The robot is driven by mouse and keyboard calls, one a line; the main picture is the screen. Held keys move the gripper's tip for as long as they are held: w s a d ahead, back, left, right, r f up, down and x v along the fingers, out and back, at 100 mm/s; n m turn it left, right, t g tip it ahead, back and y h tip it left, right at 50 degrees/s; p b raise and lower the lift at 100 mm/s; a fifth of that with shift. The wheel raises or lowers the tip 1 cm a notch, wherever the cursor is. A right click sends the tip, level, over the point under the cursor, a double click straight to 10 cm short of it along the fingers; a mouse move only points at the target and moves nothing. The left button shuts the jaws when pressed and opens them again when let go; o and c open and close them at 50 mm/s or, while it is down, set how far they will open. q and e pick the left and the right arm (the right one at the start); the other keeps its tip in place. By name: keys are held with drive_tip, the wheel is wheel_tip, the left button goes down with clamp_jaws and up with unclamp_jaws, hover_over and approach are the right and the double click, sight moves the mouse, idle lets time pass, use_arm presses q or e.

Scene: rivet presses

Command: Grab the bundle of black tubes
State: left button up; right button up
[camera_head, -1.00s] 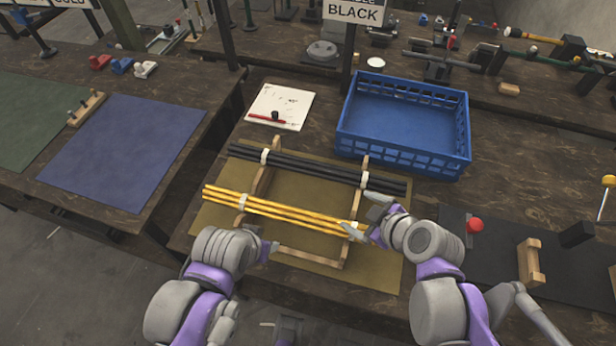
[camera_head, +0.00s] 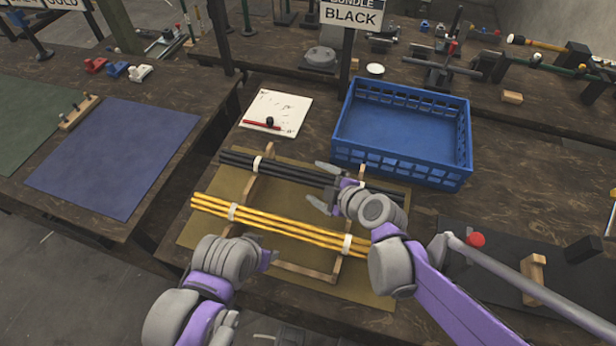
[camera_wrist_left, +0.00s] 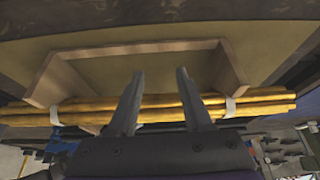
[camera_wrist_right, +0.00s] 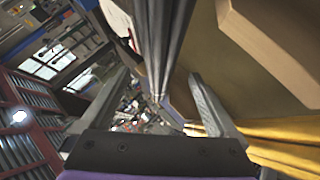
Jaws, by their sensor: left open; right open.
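The bundle of black tubes (camera_head: 285,170) lies across the far part of a wooden rack, with a white band (camera_head: 258,163) around it near its left end. My right gripper (camera_head: 322,185) is open over its middle-right part, one finger on each side in the picture. In the right wrist view the black tubes (camera_wrist_right: 160,35) run lengthwise between the open fingers (camera_wrist_right: 158,76); contact cannot be told. A yellow tube bundle (camera_head: 290,228) lies on the rack's near part. My left gripper (camera_head: 269,258) is open at the near side; yellow tubes (camera_wrist_left: 262,102) show beyond its fingers (camera_wrist_left: 158,73).
A blue crate (camera_head: 400,170) stands empty behind the rack to the right, by a BLACK sign (camera_head: 351,15). A white sheet (camera_head: 295,105) with a red pen lies behind the rack. A red knob (camera_head: 475,240) and wooden block (camera_head: 532,270) are at right.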

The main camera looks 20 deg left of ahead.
sight(313, 181)
drive_tip(key=x, duration=0.4)
drive_tip(key=shift+w+f, duration=0.1)
drive_tip(key=shift+f, duration=0.05)
drive_tip(key=shift+d, duration=0.1)
clamp_jaws()
